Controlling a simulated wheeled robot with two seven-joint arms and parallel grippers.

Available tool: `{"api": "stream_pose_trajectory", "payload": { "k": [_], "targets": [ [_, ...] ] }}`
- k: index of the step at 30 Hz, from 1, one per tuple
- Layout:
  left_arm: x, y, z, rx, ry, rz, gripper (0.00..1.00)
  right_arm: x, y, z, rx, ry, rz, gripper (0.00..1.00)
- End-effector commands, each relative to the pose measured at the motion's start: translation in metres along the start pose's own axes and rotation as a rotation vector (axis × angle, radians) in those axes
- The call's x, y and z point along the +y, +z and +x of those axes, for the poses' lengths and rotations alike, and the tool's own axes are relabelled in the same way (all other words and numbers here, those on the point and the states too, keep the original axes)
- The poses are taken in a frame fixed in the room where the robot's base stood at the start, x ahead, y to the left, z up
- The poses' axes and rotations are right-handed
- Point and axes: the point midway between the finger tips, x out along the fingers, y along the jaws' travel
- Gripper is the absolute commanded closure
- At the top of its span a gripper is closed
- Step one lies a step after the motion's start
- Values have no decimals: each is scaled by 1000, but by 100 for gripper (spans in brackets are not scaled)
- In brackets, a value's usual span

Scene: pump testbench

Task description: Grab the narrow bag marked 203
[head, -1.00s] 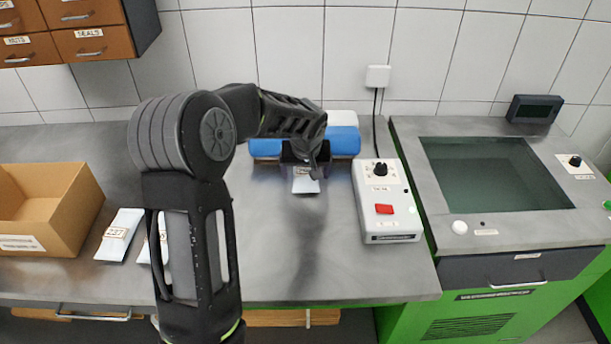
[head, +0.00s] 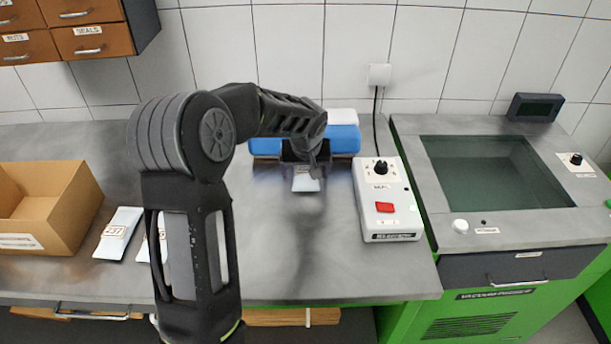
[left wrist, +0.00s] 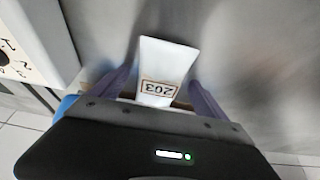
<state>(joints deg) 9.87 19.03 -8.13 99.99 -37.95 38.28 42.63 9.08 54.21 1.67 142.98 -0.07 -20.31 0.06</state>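The narrow pale bag marked 203 (left wrist: 158,88) lies in the left wrist view between the two fingers of my left gripper (left wrist: 160,80). Its label reads upside down there. In the head view the bag (head: 306,181) shows just below my left gripper (head: 305,160), at the front of the blue-topped item. The fingers stand apart, one along each side of the bag, with what look like slim gaps at its edges. The bag's near end is hidden by the gripper body. My right gripper is not in view.
Two other pale bags lie at left, one marked 237 (head: 118,233) and one partly behind my arm. A cardboard box (head: 75,215) stands at the far left. A white control box (head: 390,215) stands close right of the gripper. The front middle counter (head: 340,270) is clear.

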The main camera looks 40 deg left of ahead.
Motion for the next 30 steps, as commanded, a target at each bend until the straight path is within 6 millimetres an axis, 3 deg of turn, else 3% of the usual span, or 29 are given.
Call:
{"api": "stream_pose_trajectory", "payload": {
  "k": [27, 30],
  "targets": [
    [0, 0, 0, -1, 0, 0, 90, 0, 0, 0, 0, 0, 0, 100],
    [0, 0, 0, 0, 0, 0, 90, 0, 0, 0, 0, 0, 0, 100]
  ]
}}
